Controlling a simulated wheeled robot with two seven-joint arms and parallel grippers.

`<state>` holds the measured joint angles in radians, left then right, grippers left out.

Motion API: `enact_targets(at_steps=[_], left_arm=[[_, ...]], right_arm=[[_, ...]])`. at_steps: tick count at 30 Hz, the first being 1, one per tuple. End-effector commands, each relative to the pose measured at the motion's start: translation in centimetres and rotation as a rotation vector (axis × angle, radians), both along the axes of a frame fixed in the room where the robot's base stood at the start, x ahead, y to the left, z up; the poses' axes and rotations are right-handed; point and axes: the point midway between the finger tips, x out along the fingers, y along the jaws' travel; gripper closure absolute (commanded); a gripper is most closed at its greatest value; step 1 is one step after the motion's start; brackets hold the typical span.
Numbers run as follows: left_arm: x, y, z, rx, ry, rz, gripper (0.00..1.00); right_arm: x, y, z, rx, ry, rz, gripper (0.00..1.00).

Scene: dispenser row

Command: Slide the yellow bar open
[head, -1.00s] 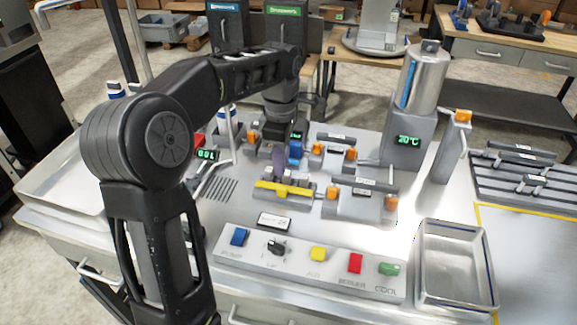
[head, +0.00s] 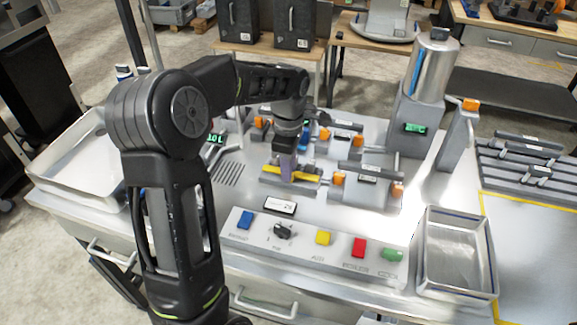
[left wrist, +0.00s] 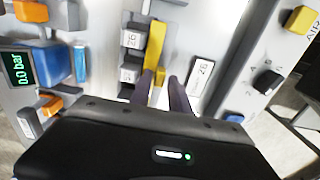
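The yellow bar (head: 308,177) lies across a small grey block with several upright parts, in the middle of the steel bench. In the left wrist view the yellow bar (left wrist: 155,42) runs from the top down to my fingertips. My left gripper (head: 287,176) points down over the bar and hides its middle in the head view. In the left wrist view the left gripper (left wrist: 162,88) has its two dark fingers apart, with the bar's near part by the left finger. I cannot tell whether they touch it. My right gripper is not in view.
A button panel (head: 310,243) runs along the bench front. Grey fixtures with orange end pieces (head: 338,178) stand close to the right of the bar. A metal cylinder on a stand (head: 432,75) is behind right. An empty metal tray (head: 455,212) is at the right.

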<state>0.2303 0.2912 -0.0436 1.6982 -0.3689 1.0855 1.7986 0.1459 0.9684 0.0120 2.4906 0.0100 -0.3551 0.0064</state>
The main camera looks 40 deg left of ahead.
Motion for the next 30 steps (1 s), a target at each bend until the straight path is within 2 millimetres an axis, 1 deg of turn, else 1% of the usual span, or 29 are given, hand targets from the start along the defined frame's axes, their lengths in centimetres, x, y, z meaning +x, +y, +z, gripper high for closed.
enact_targets(at_steps=[3,10,18,30], left_arm=[[0.02,0.0,-0.43,0.0,-0.001,0.0,0.77],[0.02,-0.01,-0.47,0.001,-0.002,-0.001,0.78],[0.02,-0.01,-0.45,0.0,-0.001,0.0,1.0],[0.03,-0.01,-0.43,0.0,-0.002,-0.001,1.0]], right_arm=[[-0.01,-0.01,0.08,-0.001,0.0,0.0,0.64],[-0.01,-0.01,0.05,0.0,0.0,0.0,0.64],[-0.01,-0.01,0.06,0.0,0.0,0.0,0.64],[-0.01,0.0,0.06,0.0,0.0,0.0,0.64]])
